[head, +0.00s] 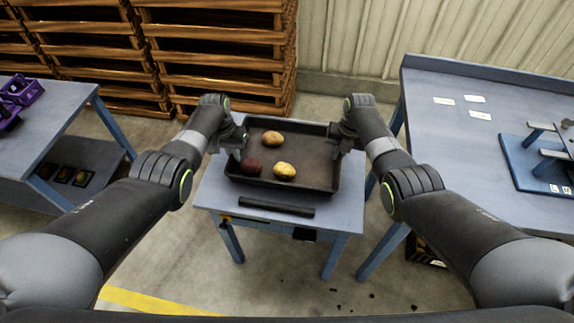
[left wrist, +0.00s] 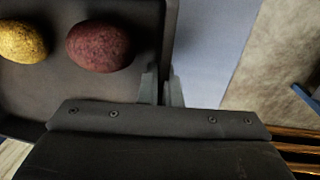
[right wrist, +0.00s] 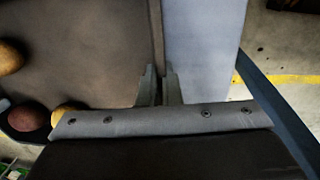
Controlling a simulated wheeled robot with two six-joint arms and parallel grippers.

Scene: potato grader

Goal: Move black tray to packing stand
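The black tray (head: 310,166) is on or just over a small blue-grey table (head: 340,205) in the head view; I cannot tell whether it touches the top. It holds a tan potato (head: 272,138), a yellow potato (head: 284,170) and a dark red potato (head: 251,167). My left gripper (head: 238,146) is shut on the tray's left wall, with one finger on each side in the left wrist view (left wrist: 162,88). My right gripper (head: 338,142) is shut on the right wall, as the right wrist view (right wrist: 160,86) shows. No label marks the packing stand.
A black bar (head: 277,207) lies along the small table's front. A blue-grey bench (head: 455,135) stands at right with white cards and a blue fixture (head: 535,165). Another table (head: 55,108) at left holds purple crates (head: 22,90). Wooden pallets (head: 215,60) are stacked behind.

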